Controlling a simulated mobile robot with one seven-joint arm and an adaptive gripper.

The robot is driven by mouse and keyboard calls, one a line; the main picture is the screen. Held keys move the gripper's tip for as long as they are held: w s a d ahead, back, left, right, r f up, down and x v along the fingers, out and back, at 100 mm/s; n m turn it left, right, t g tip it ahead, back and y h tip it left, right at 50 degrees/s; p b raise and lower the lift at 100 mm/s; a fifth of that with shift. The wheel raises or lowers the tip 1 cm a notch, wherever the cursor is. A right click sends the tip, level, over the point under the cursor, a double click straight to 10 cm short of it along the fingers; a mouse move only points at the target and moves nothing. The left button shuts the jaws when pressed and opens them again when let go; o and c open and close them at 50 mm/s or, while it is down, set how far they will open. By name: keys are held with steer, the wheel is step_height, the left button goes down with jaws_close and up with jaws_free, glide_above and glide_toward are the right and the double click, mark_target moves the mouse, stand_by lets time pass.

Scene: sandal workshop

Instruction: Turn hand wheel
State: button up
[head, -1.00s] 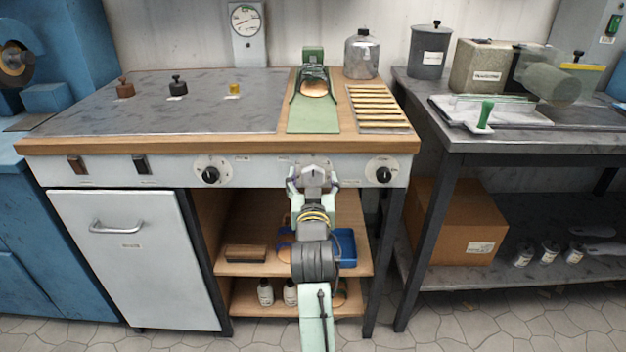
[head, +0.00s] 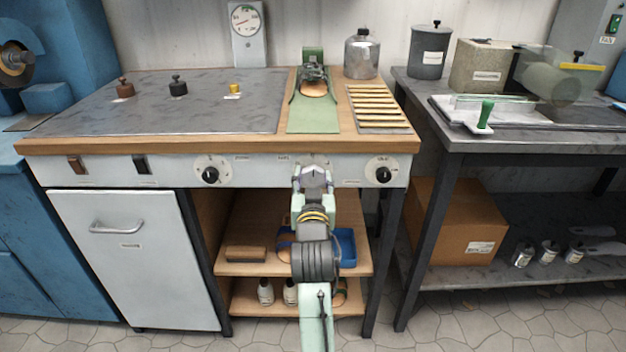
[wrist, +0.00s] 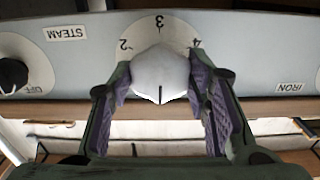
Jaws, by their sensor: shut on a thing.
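The hand wheel is a pale grey knob (wrist: 160,72) on the front panel of the bench. It sits on a white round dial (wrist: 158,24) marked 2, 3 and 4, with the 3 at the top. A dark line shows at the knob's lower edge. My gripper (wrist: 160,80) is shut on the knob, with one purple-padded finger on its left side and one on its right. In the head view my gripper (head: 313,176) reaches the panel between two black knobs and hides most of the hand wheel and the lower part of its dial.
A black knob (head: 210,175) is left of my gripper and another black knob (head: 384,175) is right of it. The wooden bench edge (head: 200,145) runs above the panel. Open shelves (head: 255,268) with a brush, a blue tray and bottles lie below.

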steer(key=m+p, duration=0.2)
steer(key=m, duration=0.3)
steer(key=shift+m, duration=0.4)
steer(key=m+p, duration=0.2)
steer(key=m, duration=0.9)
steer(key=shift+m, duration=0.4)
steer(key=m, duration=0.5)
steer(key=shift+m, duration=0.4)
steer(key=o, duration=1.2)
